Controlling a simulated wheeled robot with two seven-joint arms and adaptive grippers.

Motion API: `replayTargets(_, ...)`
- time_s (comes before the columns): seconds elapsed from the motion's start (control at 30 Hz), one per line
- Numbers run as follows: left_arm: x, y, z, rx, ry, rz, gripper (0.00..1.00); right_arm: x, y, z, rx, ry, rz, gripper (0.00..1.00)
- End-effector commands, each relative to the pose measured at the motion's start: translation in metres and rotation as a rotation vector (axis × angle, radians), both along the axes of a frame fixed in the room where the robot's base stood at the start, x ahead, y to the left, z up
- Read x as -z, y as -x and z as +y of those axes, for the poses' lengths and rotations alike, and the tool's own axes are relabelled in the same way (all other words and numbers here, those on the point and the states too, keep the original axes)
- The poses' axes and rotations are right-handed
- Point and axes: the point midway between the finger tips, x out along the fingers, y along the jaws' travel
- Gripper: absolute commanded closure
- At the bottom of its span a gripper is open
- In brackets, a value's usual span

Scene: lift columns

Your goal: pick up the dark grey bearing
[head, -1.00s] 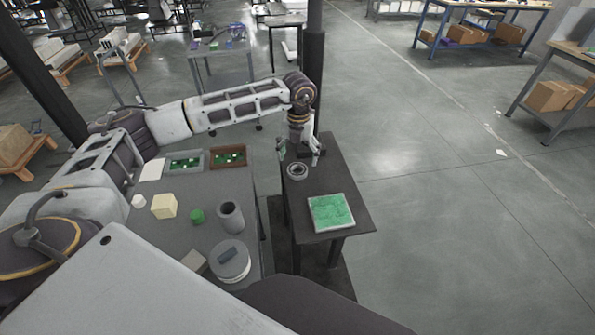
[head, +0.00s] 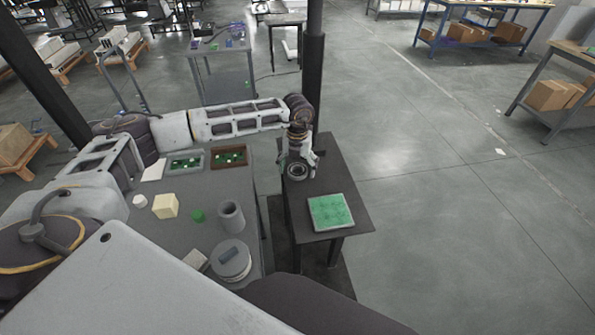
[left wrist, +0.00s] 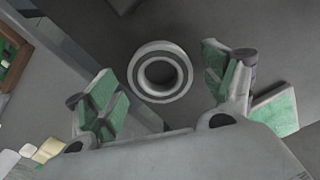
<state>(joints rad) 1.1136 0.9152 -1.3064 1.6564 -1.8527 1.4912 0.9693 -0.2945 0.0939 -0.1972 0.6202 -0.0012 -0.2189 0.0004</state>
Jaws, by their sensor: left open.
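The dark grey bearing (head: 297,171) is a ring lying flat on the small dark table (head: 346,183). In the left wrist view the bearing (left wrist: 160,52) shows whole, a little beyond the fingertips and between the lines of the two fingers. My left gripper (head: 299,160) is above the bearing in the head view, at the far left part of the small table. My right gripper is not in view.
A green board (head: 330,212) lies on the small table's near part. The larger grey table (head: 180,228) to the left holds a grey hollow cylinder (head: 231,215), a round lidded piece (head: 231,262), a cream block (head: 165,206) and two trays of green pieces (head: 229,157).

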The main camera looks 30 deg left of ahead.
Motion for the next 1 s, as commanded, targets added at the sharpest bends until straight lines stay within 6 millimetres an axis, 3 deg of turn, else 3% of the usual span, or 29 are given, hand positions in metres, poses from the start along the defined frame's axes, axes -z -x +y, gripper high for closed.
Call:
replayTargets(0.37,0.0000,-0.0001,-0.0002,0.000,0.000,0.000,0.17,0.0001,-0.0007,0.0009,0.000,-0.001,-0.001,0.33)
replayTargets(0.83,-0.0002,-0.0001,-0.0002,0.000,0.000,0.000,0.76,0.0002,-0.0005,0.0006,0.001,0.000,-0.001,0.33)
replayTargets(1.0,-0.0008,-0.0005,-0.0003,0.000,0.001,-0.001,0.76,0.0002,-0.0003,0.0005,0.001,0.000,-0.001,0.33)
